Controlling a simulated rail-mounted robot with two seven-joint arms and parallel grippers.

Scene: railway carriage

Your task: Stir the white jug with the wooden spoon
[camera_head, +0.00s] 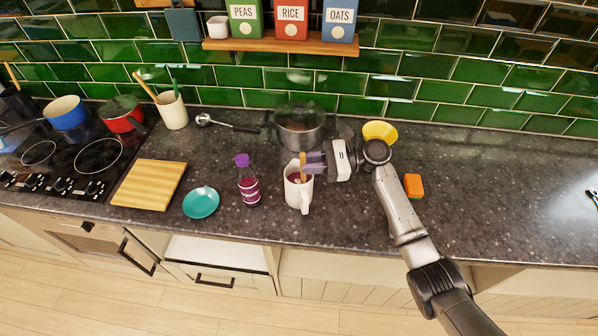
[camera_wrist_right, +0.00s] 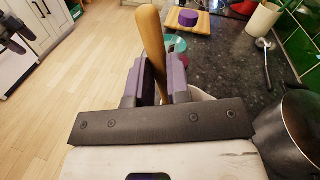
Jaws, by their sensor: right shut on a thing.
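The white jug (camera_head: 298,198) stands upright near the counter's front edge, with something dark red inside. My right gripper (camera_head: 314,163) is shut on the handle of the wooden spoon (camera_head: 302,160), just above and behind the jug. The spoon stands nearly upright with its lower end inside the jug; its tip is hidden. In the right wrist view the spoon (camera_wrist_right: 151,42) passes between the purple finger pads of the gripper (camera_wrist_right: 160,80), and the jug is mostly hidden. My left gripper does not show in the head view.
A purple-capped bottle (camera_head: 248,182) stands just left of the jug, beside a teal saucer (camera_head: 201,202). A dark pot (camera_head: 300,128) stands behind it. A yellow bowl (camera_head: 380,132) and orange sponge (camera_head: 413,186) lie near my right arm. The counter farther right is mostly clear.

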